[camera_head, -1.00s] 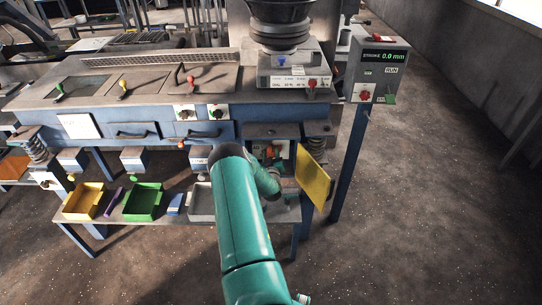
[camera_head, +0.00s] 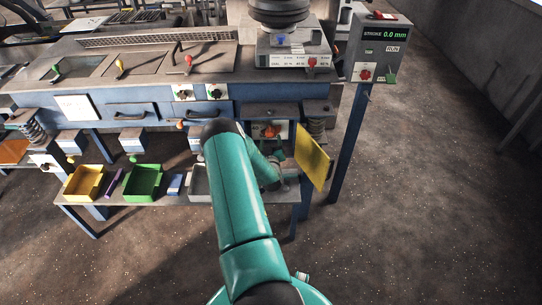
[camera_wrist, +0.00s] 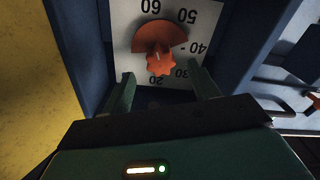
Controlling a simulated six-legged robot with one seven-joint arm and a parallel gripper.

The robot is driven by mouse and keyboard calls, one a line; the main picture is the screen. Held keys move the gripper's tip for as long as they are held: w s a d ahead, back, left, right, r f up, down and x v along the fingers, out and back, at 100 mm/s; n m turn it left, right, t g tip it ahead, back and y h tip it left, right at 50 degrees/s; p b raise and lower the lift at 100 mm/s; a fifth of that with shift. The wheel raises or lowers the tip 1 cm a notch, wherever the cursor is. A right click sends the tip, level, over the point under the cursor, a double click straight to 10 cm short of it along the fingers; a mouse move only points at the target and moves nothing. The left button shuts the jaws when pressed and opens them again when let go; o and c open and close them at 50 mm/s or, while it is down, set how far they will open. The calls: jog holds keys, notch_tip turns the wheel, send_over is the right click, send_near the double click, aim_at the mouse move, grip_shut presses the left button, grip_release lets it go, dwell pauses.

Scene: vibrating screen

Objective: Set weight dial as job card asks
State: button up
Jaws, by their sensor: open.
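The weight dial is an orange lobed knob (camera_wrist: 161,62) with an orange fan-shaped piece beside it, on a white plate (camera_wrist: 128,18) numbered 20 to 60. The numbers appear upside down in the wrist view, and I cannot tell the exact setting. In the head view the dial (camera_head: 269,131) shows inside an open bay under the machine. My gripper (camera_wrist: 164,88) is open and empty, its two green fingers on either side of and just short of the knob, apart from it. A white sheet, perhaps the job card (camera_head: 77,107), is on the machine's front; its text is unreadable.
A yellow panel (camera_head: 313,158) stands open right of the dial; a yellow surface (camera_wrist: 30,80) fills the left of the wrist view. Blue walls flank the dial. A shelf below holds yellow (camera_head: 84,184) and green (camera_head: 143,183) bins. A control box (camera_head: 381,50) stands right.

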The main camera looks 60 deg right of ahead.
jog(key=v, duration=0.9)
